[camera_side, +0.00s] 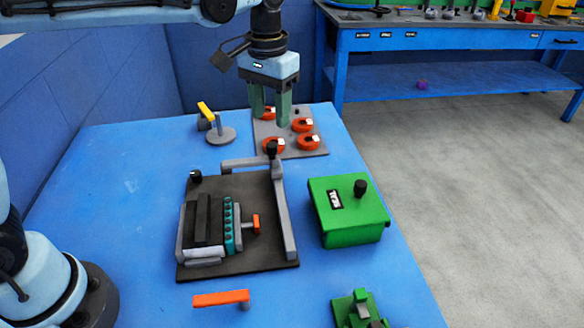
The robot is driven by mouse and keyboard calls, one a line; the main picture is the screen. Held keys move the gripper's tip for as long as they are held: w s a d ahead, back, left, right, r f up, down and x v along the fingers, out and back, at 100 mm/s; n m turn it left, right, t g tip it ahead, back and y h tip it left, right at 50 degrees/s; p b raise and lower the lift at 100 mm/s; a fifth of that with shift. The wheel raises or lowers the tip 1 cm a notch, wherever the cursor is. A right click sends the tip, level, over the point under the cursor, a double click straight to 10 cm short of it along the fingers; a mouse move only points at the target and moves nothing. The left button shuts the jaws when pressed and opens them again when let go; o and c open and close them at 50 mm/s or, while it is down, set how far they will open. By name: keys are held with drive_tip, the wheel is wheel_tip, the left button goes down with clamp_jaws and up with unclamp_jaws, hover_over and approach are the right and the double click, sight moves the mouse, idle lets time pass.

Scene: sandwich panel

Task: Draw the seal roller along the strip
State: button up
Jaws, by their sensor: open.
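My gripper (270,112) is open, with its two green fingers pointing down over the back of the table. A teal strip (228,226) with a row of round dark spots stands in the dark fixture (240,262) at the middle.
A green box (346,225) with a black knob stands right of the fixture. A yellow-handled piece (206,110) stands beside a grey disc at the back left. A green block (358,310) is at the front right. A grey bar (284,215) edges the fixture. The left of the table is clear.

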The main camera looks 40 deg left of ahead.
sight(272, 145)
wheel_tip(272, 145, down, 8)
drive_tip(key=shift+f, duration=0.25)
clamp_jaws()
idle(0.4)
